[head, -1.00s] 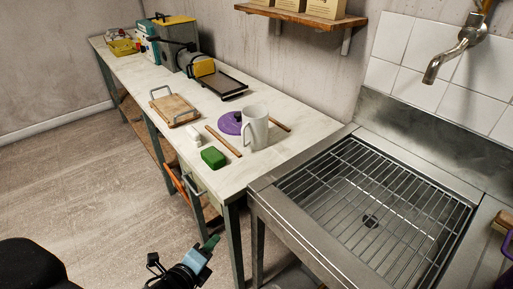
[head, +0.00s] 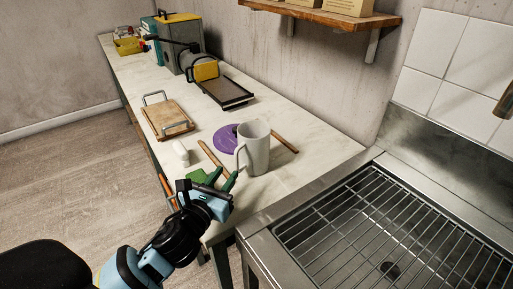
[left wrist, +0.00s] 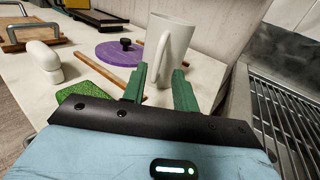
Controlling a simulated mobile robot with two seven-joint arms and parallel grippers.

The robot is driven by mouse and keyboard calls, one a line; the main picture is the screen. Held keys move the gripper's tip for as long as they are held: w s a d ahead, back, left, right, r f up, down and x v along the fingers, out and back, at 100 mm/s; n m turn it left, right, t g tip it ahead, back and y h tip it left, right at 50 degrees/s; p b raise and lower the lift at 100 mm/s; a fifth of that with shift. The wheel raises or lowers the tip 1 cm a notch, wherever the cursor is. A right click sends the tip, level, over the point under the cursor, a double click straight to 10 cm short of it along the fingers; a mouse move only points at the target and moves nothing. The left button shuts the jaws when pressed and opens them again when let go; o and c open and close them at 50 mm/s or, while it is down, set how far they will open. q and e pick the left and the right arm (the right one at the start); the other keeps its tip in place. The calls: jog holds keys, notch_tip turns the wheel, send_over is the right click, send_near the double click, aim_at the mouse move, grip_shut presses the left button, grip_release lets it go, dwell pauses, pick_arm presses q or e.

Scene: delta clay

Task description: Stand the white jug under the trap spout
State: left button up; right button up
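The white jug (head: 257,150) stands upright on the worktop near the sink, its handle facing my left gripper. My left gripper (head: 222,179) is open and empty at the worktop's front edge, just short of the jug. In the left wrist view the jug (left wrist: 174,47) rises beyond the green fingers (left wrist: 162,88), and its handle lines up with the gap between them. I cannot tell whether the fingers touch it. A metal spout end (head: 506,100) shows at the right edge of the head view, mostly out of frame. My right gripper is not in view.
A purple disc with a black knob (left wrist: 119,53) and wooden sticks (left wrist: 108,73) lie around the jug. A green block (left wrist: 89,97) and a white object (head: 181,153) are close by. A sink with a wire grid (head: 400,235) is to the right, its grid clear.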

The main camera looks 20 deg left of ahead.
aim_at(236, 158)
pick_arm(q)
jog(key=shift+w+r, duration=0.1)
jog(key=shift+w, duration=0.25)
jog(key=shift+w+a, duration=0.15)
jog(key=shift+w, duration=1.55)
jog(key=shift+w+a, duration=0.1)
jog(key=shift+w, duration=1.6)
grip_shut()
